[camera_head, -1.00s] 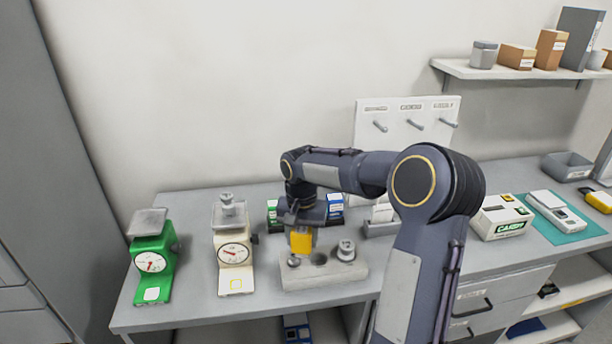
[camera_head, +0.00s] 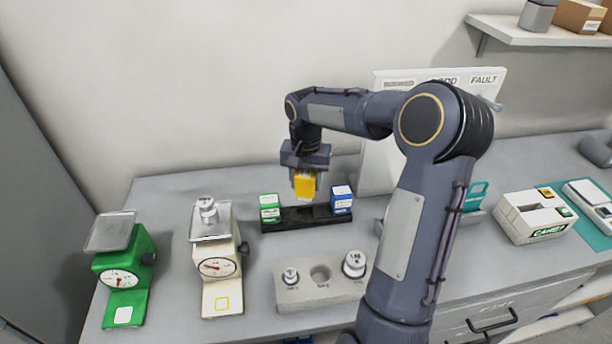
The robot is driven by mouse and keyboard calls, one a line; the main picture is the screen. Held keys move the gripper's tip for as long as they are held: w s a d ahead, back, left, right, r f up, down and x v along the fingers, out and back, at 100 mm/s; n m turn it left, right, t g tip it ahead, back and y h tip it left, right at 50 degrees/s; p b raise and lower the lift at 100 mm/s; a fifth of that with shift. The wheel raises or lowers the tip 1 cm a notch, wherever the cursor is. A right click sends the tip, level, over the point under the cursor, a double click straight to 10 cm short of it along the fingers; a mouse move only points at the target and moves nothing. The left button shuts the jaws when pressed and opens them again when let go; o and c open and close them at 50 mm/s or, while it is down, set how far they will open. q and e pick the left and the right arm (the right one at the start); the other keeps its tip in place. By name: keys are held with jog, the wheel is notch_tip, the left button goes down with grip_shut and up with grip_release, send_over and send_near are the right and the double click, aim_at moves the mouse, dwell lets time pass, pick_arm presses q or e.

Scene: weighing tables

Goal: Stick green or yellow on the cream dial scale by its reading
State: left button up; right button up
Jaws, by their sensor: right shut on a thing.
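The cream dial scale (camera_head: 216,270) stands at the left of the table, with a metal weight (camera_head: 207,210) on its pan. Its dial shows a red needle, too small to read surely. My right gripper (camera_head: 305,190) is shut on a yellow block (camera_head: 305,185), held above the black rack (camera_head: 310,220). My left gripper is not in view.
A green dial scale (camera_head: 122,275) with an empty pan stands left of the cream one. A grey weight block (camera_head: 318,285) holds two weights and one empty hole. A white label box (camera_head: 535,216) stands at the right.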

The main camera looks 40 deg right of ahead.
aim_at(306, 199)
jog(key=shift+f+b, duration=1.85)
jog(key=shift+f, duration=0.75)
jog(key=shift+f, duration=0.2)
jog(key=shift+f+b, duration=0.5)
jog(key=o, duration=1)
jog(key=shift+c, duration=0.2)
notch_tip(306, 199, up, 8)
jog(key=shift+f, duration=0.1)
jog(key=shift+s+a+r, duration=0.25)
jog(key=shift+a, duration=0.05)
jog(key=s+a+r+n+t+y, duration=0.1)
jog(key=s+a+r+n+t, duration=0.25)
jog(key=s+a, duration=0.65)
jog(key=s+a+f+n+t+y, duration=0.1)
jog(key=s+a+f+n, duration=0.1)
jog(key=s, duration=0.4)
jog(key=s+a+f+n+t+y, duration=0.1)
jog(key=s+a+f+n, duration=0.1)
jog(key=s+a, duration=0.3)
jog(key=shift+s+a+f+n+y, duration=0.2)
jog(key=shift+s+f+n+y, duration=0.2)
jog(key=shift+f, duration=0.4)
